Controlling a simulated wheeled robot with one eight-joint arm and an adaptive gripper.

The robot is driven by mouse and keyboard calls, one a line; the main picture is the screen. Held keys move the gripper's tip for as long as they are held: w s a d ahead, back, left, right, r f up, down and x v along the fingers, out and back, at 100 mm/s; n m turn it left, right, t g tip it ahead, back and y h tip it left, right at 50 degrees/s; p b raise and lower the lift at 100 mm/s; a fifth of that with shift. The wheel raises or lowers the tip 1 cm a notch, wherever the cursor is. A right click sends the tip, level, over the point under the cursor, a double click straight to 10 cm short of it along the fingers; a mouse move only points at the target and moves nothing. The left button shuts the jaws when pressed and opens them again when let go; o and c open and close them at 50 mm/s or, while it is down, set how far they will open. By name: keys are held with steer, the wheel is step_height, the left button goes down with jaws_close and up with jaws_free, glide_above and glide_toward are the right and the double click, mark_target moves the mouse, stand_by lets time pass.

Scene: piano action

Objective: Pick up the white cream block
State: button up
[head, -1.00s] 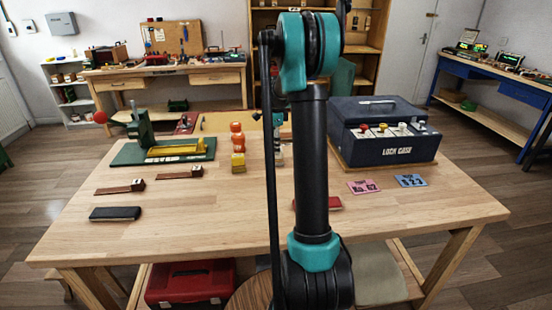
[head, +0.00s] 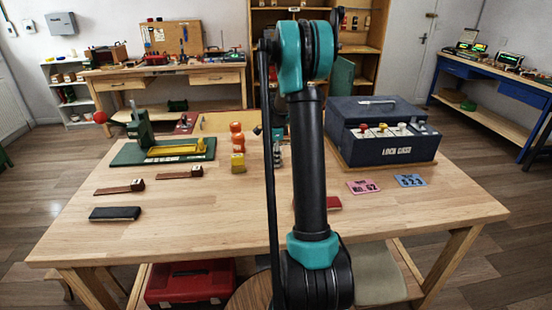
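I cannot make out a white cream block clearly; my arm covers the middle of the table, and a block there could be hidden. My gripper (head: 278,153) shows only in part, low over the table behind my arm link. Its fingers are too small and covered to tell whether they are open, shut or holding anything. A yellow block (head: 238,162) stands on the table to its left, with an orange piece (head: 237,139) behind it.
A dark lock case (head: 380,135) stands at the right, with pink (head: 363,187) and blue (head: 410,181) cards before it. A green jig (head: 165,151), two brown strips (head: 120,187) and a black pad (head: 115,213) lie left. A red item (head: 331,203) is partly hidden.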

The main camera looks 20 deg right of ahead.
steer(key=c, duration=0.8)
steer(key=shift+c, duration=0.2)
step_height(320, 180, up, 20)
stand_by(0.3)
